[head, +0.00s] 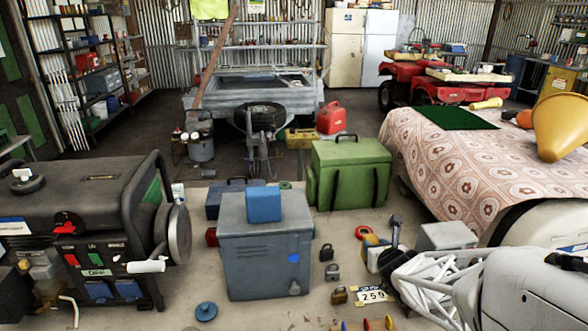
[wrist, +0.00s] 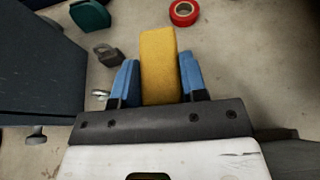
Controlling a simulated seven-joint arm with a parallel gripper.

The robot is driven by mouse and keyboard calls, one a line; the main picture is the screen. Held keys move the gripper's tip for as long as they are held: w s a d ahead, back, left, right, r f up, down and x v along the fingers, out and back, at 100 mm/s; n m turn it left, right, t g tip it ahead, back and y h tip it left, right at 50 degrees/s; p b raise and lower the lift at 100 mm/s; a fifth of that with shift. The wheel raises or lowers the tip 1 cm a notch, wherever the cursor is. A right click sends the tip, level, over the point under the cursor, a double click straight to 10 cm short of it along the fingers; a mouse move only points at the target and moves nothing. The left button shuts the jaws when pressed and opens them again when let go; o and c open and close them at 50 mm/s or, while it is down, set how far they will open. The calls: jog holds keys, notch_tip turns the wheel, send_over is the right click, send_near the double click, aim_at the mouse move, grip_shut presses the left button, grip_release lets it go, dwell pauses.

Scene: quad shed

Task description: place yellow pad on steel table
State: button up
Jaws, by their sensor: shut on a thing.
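The yellow pad (wrist: 159,65) is a plain oblong block in the wrist view. My gripper (wrist: 158,80) is shut on it, with one blue finger along each side. The pad sticks out past the fingertips, above the concrete floor. In the head view my gripper (head: 378,252) is at the lower right, low over the floor, to the right of the grey metal cabinet; the pad shows only as a small yellow patch there.
The grey cabinet (head: 264,262) carries a blue block (head: 263,204). Padlocks (head: 333,272) and a red tape roll (wrist: 185,13) lie on the floor nearby.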

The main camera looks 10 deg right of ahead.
jog(key=shift+f, duration=0.55)
jog(key=shift+f, duration=1.75)
jog(key=shift+f, duration=0.2)
jog(key=o, duration=0.9)
jog(key=shift+r, duration=0.2)
jog(key=shift+s+r, duration=0.2)
jog(key=shift+s, duration=0.25)
jog(key=v, duration=1.1)
jog(key=shift+f, duration=0.1)
